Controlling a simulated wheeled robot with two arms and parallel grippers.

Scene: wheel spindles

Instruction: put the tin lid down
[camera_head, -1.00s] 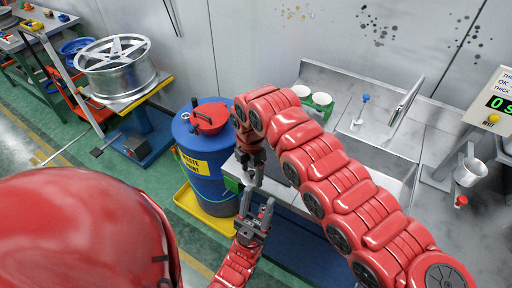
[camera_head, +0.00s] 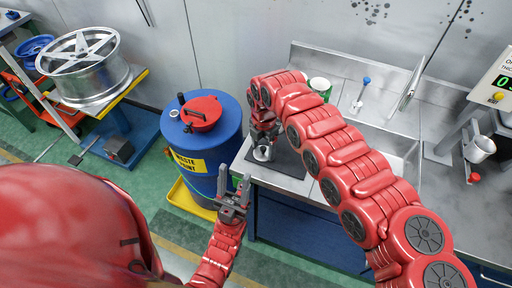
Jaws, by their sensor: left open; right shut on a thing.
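My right gripper (camera_head: 264,144) is over the left end of the steel bench, above a dark mat (camera_head: 287,161). It is shut on a small pale round thing that looks like the tin lid (camera_head: 262,154); the fingers and wrist hide part of it. I cannot tell whether the lid touches the mat. My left gripper (camera_head: 233,190) is open and empty, in front of the blue drum and left of the bench's front edge. A green tin (camera_head: 320,86) stands at the back of the bench, partly behind my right arm.
A blue waste paint drum (camera_head: 203,145) with a red lid (camera_head: 201,113) stands in a yellow tray (camera_head: 190,196) left of the bench. The steel bench (camera_head: 285,184) has a sink on the right. A wheel (camera_head: 85,62) lies on a stand at left.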

